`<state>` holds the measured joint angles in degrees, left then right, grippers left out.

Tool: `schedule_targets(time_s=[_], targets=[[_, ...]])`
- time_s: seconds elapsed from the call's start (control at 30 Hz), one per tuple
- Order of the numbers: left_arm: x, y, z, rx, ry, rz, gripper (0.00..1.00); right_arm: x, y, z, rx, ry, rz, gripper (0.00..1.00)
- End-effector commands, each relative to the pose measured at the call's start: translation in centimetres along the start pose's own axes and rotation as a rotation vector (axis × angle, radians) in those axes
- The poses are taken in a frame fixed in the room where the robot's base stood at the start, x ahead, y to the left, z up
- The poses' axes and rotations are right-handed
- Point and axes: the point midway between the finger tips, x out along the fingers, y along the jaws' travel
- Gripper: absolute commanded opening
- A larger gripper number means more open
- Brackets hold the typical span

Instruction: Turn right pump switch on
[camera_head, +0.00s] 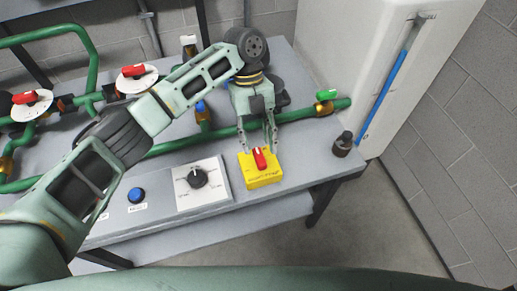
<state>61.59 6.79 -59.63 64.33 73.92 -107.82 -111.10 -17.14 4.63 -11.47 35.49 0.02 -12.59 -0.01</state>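A yellow switch box (264,178) with a red handle (260,159) sits near the front edge of the grey bench, toward its right end. The red handle points roughly away from me, toward the back of the bench. My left gripper (259,146) reaches down from above and behind the box. Its two fingers are apart, one on each side of the handle's far end, and I see nothing between them but the handle area. I cannot tell whether a finger touches the handle. My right gripper is not in view.
A black dial (197,178) on a white plate and a blue button (136,195) lie left of the box. Green pipes (305,112) run behind it, with red-handled valves (133,71) at the left. A dark cylindrical object (343,144) stands right. A white cabinet (360,60) stands behind.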

Motion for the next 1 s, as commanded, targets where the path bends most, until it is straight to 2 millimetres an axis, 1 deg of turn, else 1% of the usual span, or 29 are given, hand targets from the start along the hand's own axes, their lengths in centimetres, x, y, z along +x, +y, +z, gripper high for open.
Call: schedule_targets(time_s=[0.03, 0.2, 0.3, 0.4, 0.57, 1.0], targets=[[-1.3, -0.1, 0.0, 0.001, -0.003, -0.002, 0.39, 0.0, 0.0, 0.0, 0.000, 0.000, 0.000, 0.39], [-4.8, -0.1, 0.0, 0.001, -0.001, -0.001, 0.39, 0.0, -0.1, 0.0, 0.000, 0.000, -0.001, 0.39], [-6.4, -0.1, 0.0, 0.001, -0.001, -0.001, 0.39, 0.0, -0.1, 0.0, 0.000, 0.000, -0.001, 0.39], [-7.4, -0.1, 0.0, 0.001, 0.000, -0.001, 0.39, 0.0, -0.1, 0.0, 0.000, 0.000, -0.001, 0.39], [-8.1, 0.0, 0.0, 0.001, 0.001, 0.001, 0.39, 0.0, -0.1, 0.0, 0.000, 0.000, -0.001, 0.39], [-8.1, 0.0, 0.0, 0.001, 0.001, 0.000, 0.39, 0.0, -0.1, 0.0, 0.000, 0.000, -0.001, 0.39]])
